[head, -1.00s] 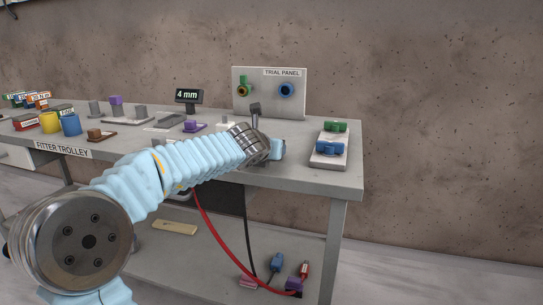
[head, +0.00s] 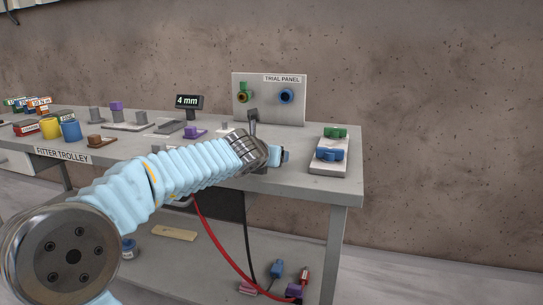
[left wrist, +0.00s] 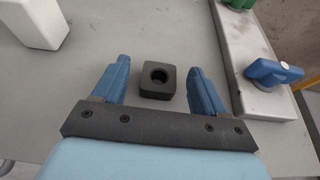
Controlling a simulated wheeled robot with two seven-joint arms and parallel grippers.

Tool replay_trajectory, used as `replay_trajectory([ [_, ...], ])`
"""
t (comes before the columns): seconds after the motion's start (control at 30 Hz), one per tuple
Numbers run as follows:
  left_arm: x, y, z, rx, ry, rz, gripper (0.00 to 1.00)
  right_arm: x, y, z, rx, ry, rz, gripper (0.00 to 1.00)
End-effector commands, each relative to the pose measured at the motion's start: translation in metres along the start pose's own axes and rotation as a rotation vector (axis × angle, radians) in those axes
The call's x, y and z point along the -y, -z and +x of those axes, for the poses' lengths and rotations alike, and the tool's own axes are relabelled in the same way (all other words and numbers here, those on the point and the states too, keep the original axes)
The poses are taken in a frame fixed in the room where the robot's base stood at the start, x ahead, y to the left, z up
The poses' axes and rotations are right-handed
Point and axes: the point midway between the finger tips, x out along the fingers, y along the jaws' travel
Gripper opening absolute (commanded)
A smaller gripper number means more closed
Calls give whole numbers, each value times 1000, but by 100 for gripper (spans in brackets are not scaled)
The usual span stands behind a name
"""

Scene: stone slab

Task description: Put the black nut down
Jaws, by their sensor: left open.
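The black nut (left wrist: 158,80) is a dark squarish block with a round hole. In the left wrist view it sits on the grey table top, between the two blue fingers of my left gripper (left wrist: 159,67). The fingers are apart, with a visible gap on each side of the nut. In the head view my left gripper (head: 284,155) is small, over the front right part of the table, and I cannot make out the nut there. My right gripper is not in view.
A grey plate (left wrist: 243,60) with a green handle (head: 335,132) and a blue handle (head: 331,154) lies just right of my left gripper. A white block (left wrist: 35,22) is to its left. The trial panel (head: 268,115) stands behind. The table's front edge (head: 310,191) is close.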

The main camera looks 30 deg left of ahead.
Motion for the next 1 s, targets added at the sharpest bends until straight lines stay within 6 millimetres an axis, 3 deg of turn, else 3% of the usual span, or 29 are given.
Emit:
replay_trajectory([
  [0.2,0,-3,-54,5,1,1,72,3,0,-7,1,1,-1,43],
  [0.4,0,-2,-91,3,0,0,72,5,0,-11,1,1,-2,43],
  [0.6,0,0,-105,1,1,1,72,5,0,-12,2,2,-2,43],
  [1.0,0,0,-105,1,0,1,72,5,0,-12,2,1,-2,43],
])
